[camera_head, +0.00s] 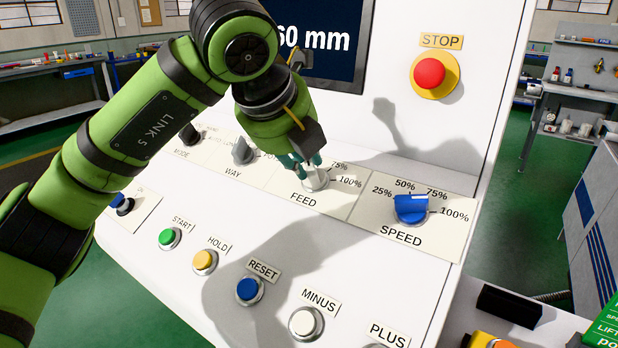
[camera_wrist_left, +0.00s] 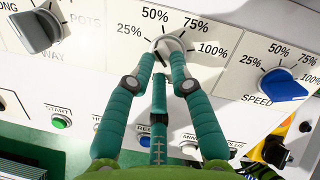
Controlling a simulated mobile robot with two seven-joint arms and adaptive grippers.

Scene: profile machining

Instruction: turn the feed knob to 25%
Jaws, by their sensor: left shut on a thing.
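The feed knob (camera_head: 318,182) is a light grey dial on the sloped panel, above the FEED label. In the left wrist view the feed knob (camera_wrist_left: 172,44) sits inside an arc of marks reading 25%, 50%, 75% and 100%. My left gripper (camera_head: 305,160) reaches down over it, and in the wrist view its teal fingers (camera_wrist_left: 163,62) are closed around the knob's lower side. The fingers cover part of the knob, so I cannot tell which mark it points to. My right gripper is not in view.
The blue speed knob (camera_head: 411,208) is to the right and the grey way knob (camera_head: 243,150) to the left. Below are the green start (camera_head: 168,237), yellow hold (camera_head: 204,260) and blue reset (camera_head: 249,289) buttons. A red stop button (camera_head: 430,74) is above right.

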